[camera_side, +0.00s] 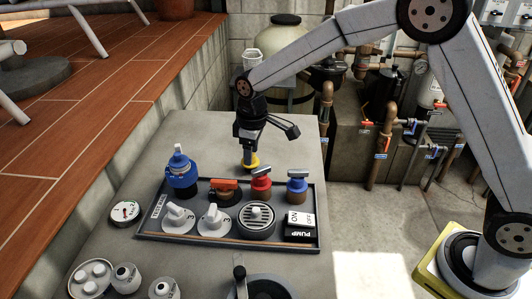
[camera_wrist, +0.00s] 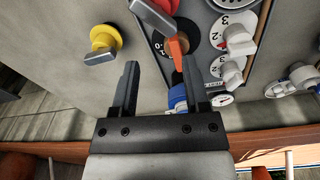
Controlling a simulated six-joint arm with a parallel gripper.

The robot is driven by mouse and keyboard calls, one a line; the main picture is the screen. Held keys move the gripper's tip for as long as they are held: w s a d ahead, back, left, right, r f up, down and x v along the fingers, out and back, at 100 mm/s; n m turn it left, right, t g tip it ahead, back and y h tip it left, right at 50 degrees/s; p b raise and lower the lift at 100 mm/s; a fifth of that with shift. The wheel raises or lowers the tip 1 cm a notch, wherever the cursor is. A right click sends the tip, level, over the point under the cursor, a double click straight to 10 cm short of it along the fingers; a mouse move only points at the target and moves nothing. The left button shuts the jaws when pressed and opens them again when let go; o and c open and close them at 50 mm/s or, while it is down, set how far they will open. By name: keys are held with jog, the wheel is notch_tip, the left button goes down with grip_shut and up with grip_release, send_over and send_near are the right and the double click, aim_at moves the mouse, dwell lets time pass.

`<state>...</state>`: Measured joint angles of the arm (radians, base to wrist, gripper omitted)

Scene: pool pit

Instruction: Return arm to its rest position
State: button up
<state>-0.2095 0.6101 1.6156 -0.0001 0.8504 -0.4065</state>
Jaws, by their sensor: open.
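My gripper (camera_wrist: 160,64) is open, with nothing between its two dark fingers in the wrist view. In the side view my gripper (camera_side: 262,136) is above the grey counter, behind the control panel, and covers part of a yellow valve (camera_side: 250,163). In the wrist view the yellow valve (camera_wrist: 104,37), with its grey handle, lies left of the left finger and apart from it. My arm reaches in from the right, bent at the elbow. The exact gap between gripper and valve in the side view is hard to tell.
The panel tray (camera_side: 150,237) holds a blue-capped fitting (camera_side: 181,172), an orange-handled valve (camera_side: 223,188), a red valve (camera_side: 261,180), a blue valve (camera_side: 298,184), dials and a pump switch (camera_side: 299,225). A gauge (camera_side: 125,212) lies left. Pipes and a wall stand behind.

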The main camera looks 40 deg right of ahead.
jog(key=s+d+m+t, duration=0.1)
jog(key=s+d+m, duration=0.2)
jog(key=s, duration=0.7)
jog(key=s+d+m, duration=0.4)
jog(key=s+d, duration=0.3)
jog(key=s, duration=0.4)
jog(key=shift+s+d+f+t, duration=0.2)
jog(key=shift+d+f+t, duration=0.05)
jog(key=shift+f+t, duration=0.15)
